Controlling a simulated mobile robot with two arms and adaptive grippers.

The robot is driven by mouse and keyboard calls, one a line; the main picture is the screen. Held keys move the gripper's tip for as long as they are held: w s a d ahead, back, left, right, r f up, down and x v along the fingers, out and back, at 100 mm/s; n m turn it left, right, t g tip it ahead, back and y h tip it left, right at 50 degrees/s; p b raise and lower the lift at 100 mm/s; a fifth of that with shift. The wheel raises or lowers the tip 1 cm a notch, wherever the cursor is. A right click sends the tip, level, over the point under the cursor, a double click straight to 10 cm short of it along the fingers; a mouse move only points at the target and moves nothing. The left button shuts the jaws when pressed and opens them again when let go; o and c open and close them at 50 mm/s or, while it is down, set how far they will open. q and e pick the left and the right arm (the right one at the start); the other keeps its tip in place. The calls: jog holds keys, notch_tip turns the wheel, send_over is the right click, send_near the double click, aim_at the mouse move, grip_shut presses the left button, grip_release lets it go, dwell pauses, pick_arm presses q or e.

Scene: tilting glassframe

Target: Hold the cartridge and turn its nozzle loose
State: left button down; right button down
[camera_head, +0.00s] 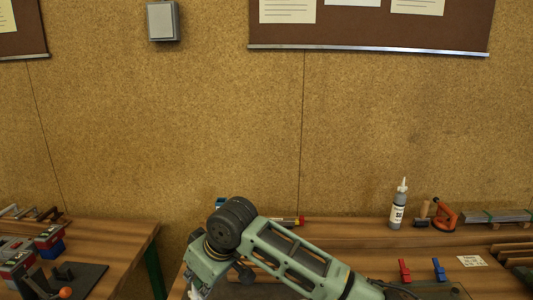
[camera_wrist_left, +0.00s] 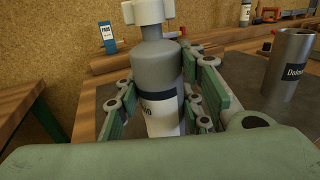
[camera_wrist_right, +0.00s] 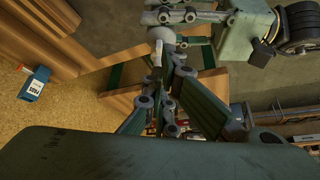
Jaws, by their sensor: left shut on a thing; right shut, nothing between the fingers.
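The grey cartridge (camera_wrist_left: 160,62) with a white label stands upright between the fingers of my left gripper (camera_wrist_left: 160,98), which is shut on it. A white winged piece (camera_wrist_left: 148,11), seemingly the nozzle's collar, sits on the cartridge's top and is cut by the frame edge. In the right wrist view, a pale, thin nozzle (camera_wrist_right: 158,52) points towards my right gripper (camera_wrist_right: 164,92). The right gripper is shut with nothing between its fingers. Its tips look close to the nozzle; I cannot tell whether they touch. In the head view, the right gripper is mostly below the frame.
A metal cup (camera_wrist_left: 289,62) stands right of the cartridge on a dark mat. A blue labelled box (camera_wrist_left: 107,37) is behind, left. On the bench in the head view are a white-capped bottle (camera_head: 397,207), an orange tool (camera_head: 444,215), and red (camera_head: 404,270) and blue (camera_head: 439,269) clamps.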

jog(key=shift+w+r, duration=0.15)
jog(key=shift+w, duration=0.15)
jog(key=shift+d, duration=0.1)
dwell(0.5)
jog(key=shift+s+d+r, duration=0.1)
jog(key=shift+d+r, duration=0.1)
jog(key=shift+r, duration=1.25)
jog(key=shift+s+d+r, duration=0.1)
jog(key=shift+d+r, duration=0.1)
jog(key=shift+r, duration=1.25)
jog(key=shift+r, duration=0.1)
notch_tip(320, 180, down, 6)
jog(key=s, duration=0.1)
jog(key=shift+a, duration=0.25)
jog(key=shift+s, duration=0.1)
